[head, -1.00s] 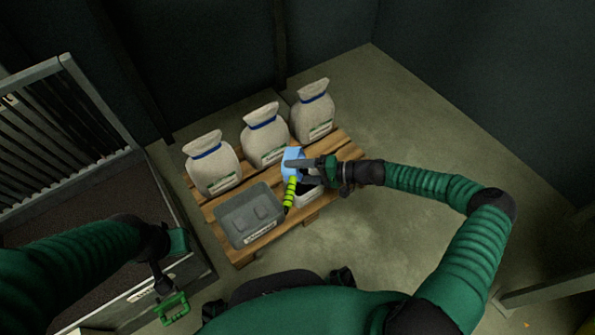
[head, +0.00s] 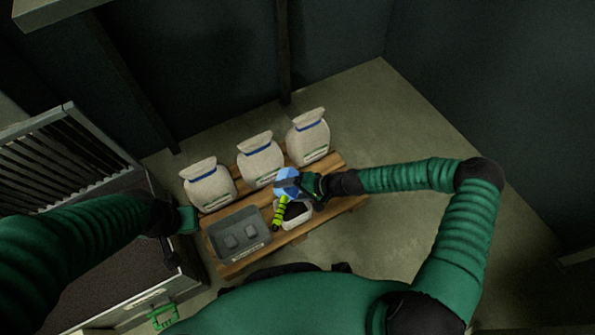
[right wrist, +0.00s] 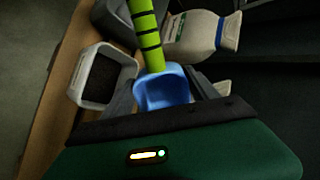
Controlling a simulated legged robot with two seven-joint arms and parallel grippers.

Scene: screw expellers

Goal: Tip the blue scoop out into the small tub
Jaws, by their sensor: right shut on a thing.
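The blue scoop (head: 286,178) has a yellow-green handle with black bands (head: 279,213). My right gripper (head: 300,184) is shut on the scoop, near the small tub's far edge. In the right wrist view the blue bowl (right wrist: 163,90) sits between my fingers, and no dark material shows in its visible part. The small pale tub (head: 293,225) holds dark material and stands on the pallet; it also shows in the right wrist view (right wrist: 92,103), left of the scoop. My left gripper (head: 174,252) hangs over the bin at the left; its jaws are too small and dark to judge.
A grey box with two lumps (head: 240,255) stands on the wooden pallet (head: 330,203), left of the tub. Three sacks with blue ties (head: 260,160) line the pallet's back. A slatted bin (head: 125,265) is at the left. The floor right of the pallet is clear.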

